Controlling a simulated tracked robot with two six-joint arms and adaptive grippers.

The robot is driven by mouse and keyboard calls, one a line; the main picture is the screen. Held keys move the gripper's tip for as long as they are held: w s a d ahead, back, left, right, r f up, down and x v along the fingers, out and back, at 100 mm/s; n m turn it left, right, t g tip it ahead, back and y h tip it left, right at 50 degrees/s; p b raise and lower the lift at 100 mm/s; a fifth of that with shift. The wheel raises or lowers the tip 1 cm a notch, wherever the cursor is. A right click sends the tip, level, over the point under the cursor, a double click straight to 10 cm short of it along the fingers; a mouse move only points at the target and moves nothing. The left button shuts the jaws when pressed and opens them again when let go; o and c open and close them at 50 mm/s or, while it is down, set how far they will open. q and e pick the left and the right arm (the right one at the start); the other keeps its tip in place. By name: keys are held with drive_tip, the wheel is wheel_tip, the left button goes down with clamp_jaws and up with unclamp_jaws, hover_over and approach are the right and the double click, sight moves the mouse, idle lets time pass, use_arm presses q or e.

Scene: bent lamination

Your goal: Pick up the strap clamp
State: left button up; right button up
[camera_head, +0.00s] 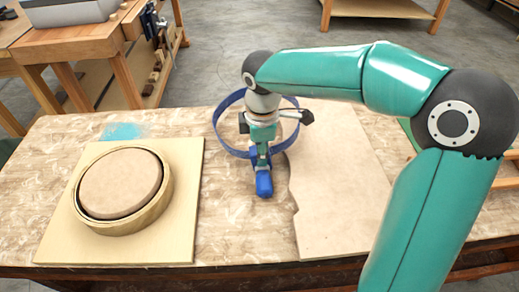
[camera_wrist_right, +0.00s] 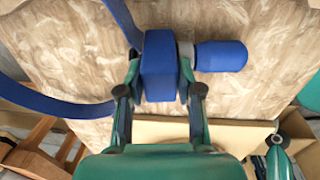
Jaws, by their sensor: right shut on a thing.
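The strap clamp is a blue strap loop (camera_head: 221,134) with a blue body and a rounded blue handle (camera_head: 264,184), near the middle of the workbench. In the right wrist view, its blocky blue body (camera_wrist_right: 160,66) is between my right fingers, with the handle (camera_wrist_right: 220,56) to the right and the strap (camera_wrist_right: 50,103) curving to the left. My right gripper (camera_head: 262,155) reaches down from above and is shut on the body. The arm hides part of the loop. I cannot tell whether the clamp touches the bench. My left gripper does not show.
A round wooden form in a bent ring (camera_head: 158,213) sits on a pale square board (camera_head: 70,245) at the left of the workbench (camera_head: 225,235). A thin tan sheet with a wavy edge (camera_head: 335,220) lies right of the clamp. Another wooden bench (camera_head: 75,42) stands behind left.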

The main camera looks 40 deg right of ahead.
drive_tip(key=shift+r, duration=0.1)
wheel_tip(320, 180, up, 26)
drive_tip(key=p, duration=1.1)
idle(0.5)
